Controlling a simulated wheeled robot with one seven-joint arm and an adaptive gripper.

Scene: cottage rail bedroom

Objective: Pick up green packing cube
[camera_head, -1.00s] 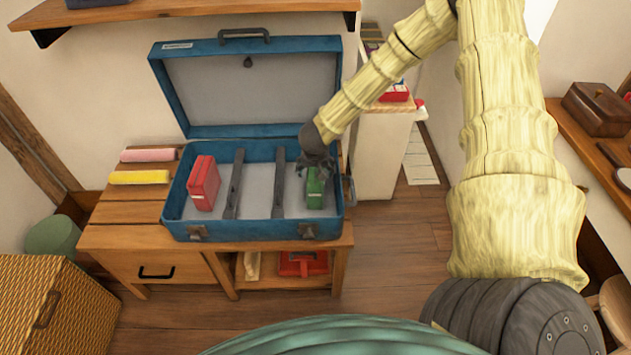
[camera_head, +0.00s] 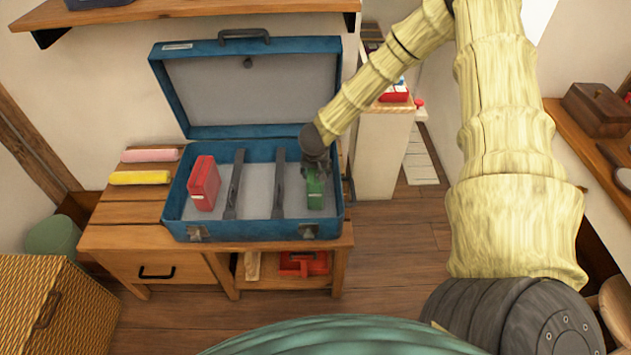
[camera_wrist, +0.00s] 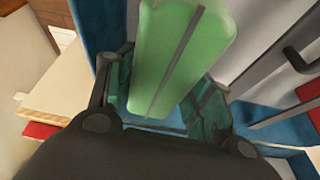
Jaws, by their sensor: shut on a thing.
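The green packing cube (camera_head: 315,190) stands in the right compartment of the open blue suitcase (camera_head: 250,230). In the wrist view the green packing cube (camera_wrist: 180,50) shows large, with a dark line along its face. My gripper (camera_head: 317,172) reaches down into that compartment and is shut on the cube. In the wrist view my gripper (camera_wrist: 165,105) has a finger on each side of the cube. The fingers partly hide the cube's upper part in the head view. I cannot tell whether the cube still touches the suitcase floor.
A red packing cube (camera_head: 203,183) stands in the left compartment. Two dark dividers (camera_head: 235,185) cross the suitcase. Its raised lid (camera_head: 250,90) stands behind. Pink (camera_head: 150,155) and yellow (camera_head: 140,177) rolls lie on the wooden bench (camera_head: 125,215). A white cabinet (camera_head: 382,155) stands close at the right.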

